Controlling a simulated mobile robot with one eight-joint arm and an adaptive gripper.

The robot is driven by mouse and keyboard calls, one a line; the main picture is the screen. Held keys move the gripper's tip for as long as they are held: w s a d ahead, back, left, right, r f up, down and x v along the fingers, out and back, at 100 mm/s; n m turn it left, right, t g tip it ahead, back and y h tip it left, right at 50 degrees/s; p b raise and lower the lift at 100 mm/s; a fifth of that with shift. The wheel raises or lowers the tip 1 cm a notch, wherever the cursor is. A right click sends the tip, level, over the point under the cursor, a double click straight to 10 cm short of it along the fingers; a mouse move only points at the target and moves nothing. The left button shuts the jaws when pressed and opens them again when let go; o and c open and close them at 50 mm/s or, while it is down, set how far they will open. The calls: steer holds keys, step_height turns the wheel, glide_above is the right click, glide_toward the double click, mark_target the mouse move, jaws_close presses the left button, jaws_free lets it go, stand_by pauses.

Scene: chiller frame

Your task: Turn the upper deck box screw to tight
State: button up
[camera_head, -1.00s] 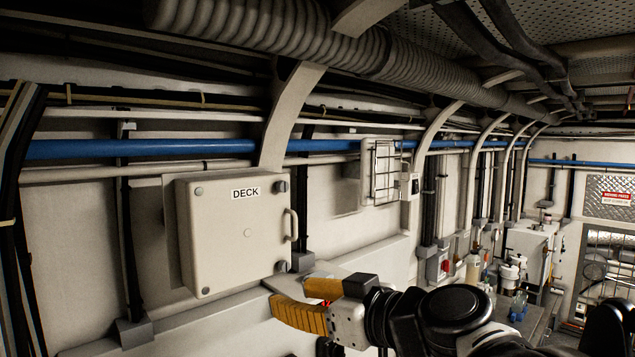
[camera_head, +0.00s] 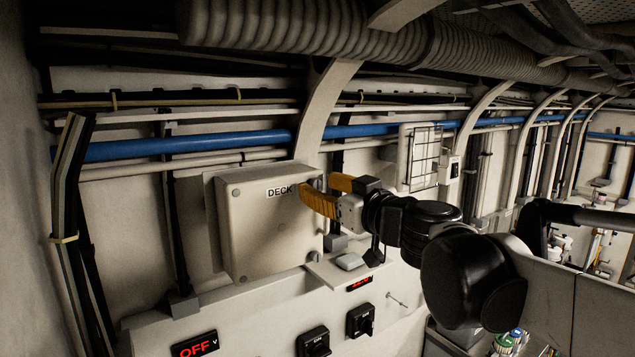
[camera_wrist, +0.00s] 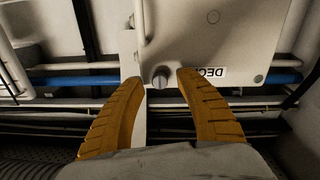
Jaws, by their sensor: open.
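The pale deck box (camera_head: 262,225) is mounted on the wall, with a black DECK label (camera_head: 279,191) near its top right. In the wrist view the box (camera_wrist: 215,45) and its label (camera_wrist: 212,72) appear upside down. The upper box screw (camera_wrist: 160,79), a dark grey knob, shows there between the two yellow fingertips of my gripper (camera_wrist: 160,75), with a gap on each side. In the head view my open gripper (camera_head: 315,187) is at the box's upper right corner and hides this screw.
The box handle (camera_wrist: 140,22) is close to the screw in the wrist view. A blue pipe (camera_head: 200,143) runs along the wall behind the box. A caged wall lamp (camera_head: 418,155) is to the right. Below are a small ledge (camera_head: 325,272) and black rotary switches (camera_head: 360,320).

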steer(key=shift+w+a, duration=0.25)
steer(key=shift+w, duration=0.15)
steer(key=shift+c, duration=0.5)
jaws_close()
